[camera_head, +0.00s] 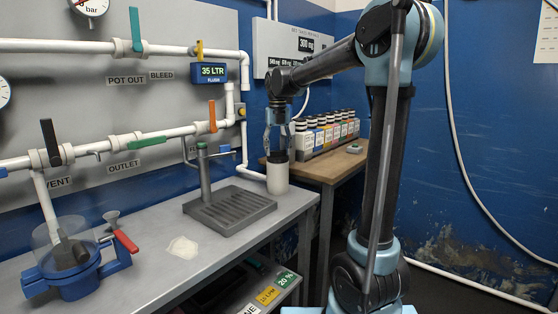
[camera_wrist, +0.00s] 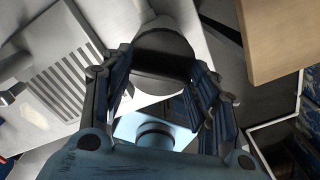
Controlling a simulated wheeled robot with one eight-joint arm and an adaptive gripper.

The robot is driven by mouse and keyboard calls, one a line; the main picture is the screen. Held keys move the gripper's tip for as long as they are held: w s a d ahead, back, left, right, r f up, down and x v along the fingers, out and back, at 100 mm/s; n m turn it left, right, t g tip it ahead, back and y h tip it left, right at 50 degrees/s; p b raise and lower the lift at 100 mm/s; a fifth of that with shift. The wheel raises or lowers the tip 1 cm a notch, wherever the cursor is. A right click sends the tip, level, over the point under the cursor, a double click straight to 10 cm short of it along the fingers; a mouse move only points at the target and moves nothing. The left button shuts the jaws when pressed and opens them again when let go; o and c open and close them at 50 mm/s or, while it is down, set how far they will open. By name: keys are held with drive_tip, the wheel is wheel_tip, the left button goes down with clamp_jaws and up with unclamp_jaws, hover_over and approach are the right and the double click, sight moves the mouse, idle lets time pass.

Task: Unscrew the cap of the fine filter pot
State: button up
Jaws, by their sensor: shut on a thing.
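A white pot (camera_head: 277,180) with a dark cap (camera_head: 277,157) stands upright at the back right end of the grey bench. No label on it is readable. My gripper (camera_head: 278,148) points straight down over it, and its fingers are shut on the dark cap. In the wrist view the cap (camera_wrist: 164,48) sits between the two fingers of my gripper (camera_wrist: 163,72). I cannot tell whether the cap is loose on the pot.
A drip tray (camera_head: 228,209) with a tap post stands left of the pot. A wooden table (camera_head: 330,165) with several labelled bottles (camera_head: 322,134) stands behind at right. White pipes and a clear vessel (camera_head: 65,250) in a blue holder are at left. A pale patch (camera_head: 182,247) lies on the bench (camera_head: 150,273).

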drive_tip(key=shift+w+n, duration=0.1)
drive_tip(key=shift+n, duration=0.2)
drive_tip(key=o, duration=1.4)
drive_tip(key=shift+d, duration=0.1)
drive_tip(key=shift+w+r, duration=0.2)
drive_tip(key=shift+r, duration=0.55)
drive_tip(key=shift+c, duration=0.5)
drive_tip(key=shift+o, duration=0.4)
drive_tip(key=shift+s+r, duration=0.3)
drive_tip(key=shift+r, duration=1.25)
